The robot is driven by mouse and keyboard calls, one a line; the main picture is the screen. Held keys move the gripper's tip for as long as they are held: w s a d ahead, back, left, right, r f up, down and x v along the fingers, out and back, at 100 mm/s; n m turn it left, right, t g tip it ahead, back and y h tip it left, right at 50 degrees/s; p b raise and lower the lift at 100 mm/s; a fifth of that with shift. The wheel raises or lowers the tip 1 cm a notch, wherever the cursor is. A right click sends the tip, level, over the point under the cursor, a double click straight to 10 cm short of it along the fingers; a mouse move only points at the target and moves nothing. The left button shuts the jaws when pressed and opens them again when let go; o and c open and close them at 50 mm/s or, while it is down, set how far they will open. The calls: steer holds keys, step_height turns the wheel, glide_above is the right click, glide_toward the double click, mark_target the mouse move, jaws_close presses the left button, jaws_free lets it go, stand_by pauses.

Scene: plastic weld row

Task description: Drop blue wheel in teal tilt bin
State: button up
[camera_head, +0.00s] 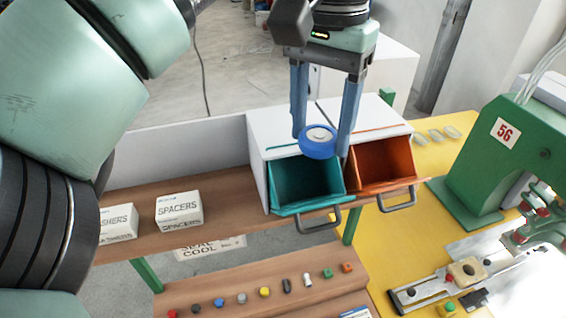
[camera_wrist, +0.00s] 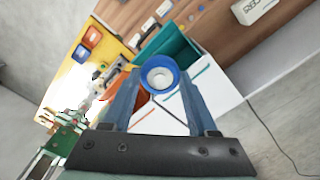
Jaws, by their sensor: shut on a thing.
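The blue wheel (camera_head: 318,141) has a pale hub and is held between the two blue fingers of my gripper (camera_head: 322,143). It also shows in the wrist view (camera_wrist: 161,77) between the fingertips. The teal tilt bin (camera_head: 307,184) is tipped open in a white housing on the shelf, with a grey handle at its front. The wheel appears above the teal bin's upper right part in the head view; its exact height over the bin is hard to tell. In the wrist view the teal bin (camera_wrist: 180,45) lies just beyond the wheel.
An orange tilt bin (camera_head: 382,165) stands open right beside the teal one. Boxes of spacers (camera_head: 179,209) and washers (camera_head: 118,222) sit on the shelf to the left. A green machine (camera_head: 497,160) stands on the yellow table at right. Small coloured parts line the lower shelf.

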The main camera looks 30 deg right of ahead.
steer(key=shift+f, duration=0.1)
steer(key=shift+f+b, duration=0.35)
steer(key=shift+f, duration=0.45)
steer(key=o, duration=1.4)
step_height(320, 180, up, 8)
steer(key=p, duration=0.9)
steer(key=shift+r, duration=2.5)
